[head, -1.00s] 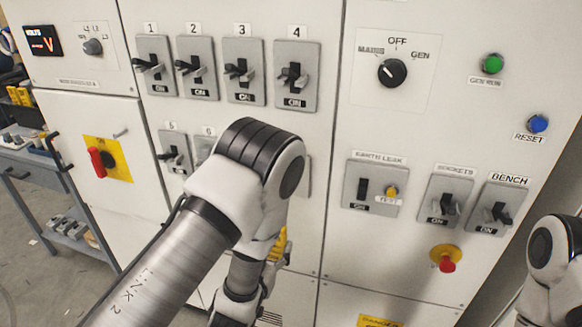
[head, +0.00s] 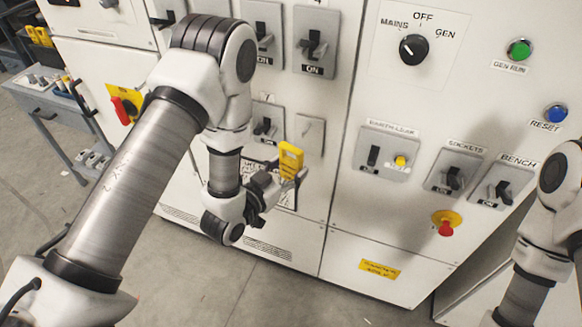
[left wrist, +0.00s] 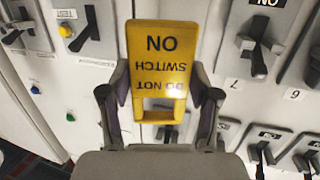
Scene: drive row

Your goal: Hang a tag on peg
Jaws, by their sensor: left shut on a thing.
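My left gripper (head: 284,181) is shut on a yellow tag (head: 290,160) and holds it up in front of the cabinet's lower part. In the left wrist view the tag (left wrist: 160,65) stands between the two fingers (left wrist: 160,108). Its black text, DO NOT SWITCH ON, reads upside down there, and a slot shows at its lower end. I cannot clearly make out a peg now. A grey plate (head: 311,134) with a small mark on it sits just above and right of the tag. My right arm shows at the right edge, but its gripper is out of view.
The cabinet carries lever switches (head: 317,43), a rotary selector (head: 413,48), a red emergency button (head: 446,226) and a red-handled isolator (head: 122,110) on a yellow plate. A grey bench (head: 55,103) stands at the left. The floor (head: 190,270) in front is clear.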

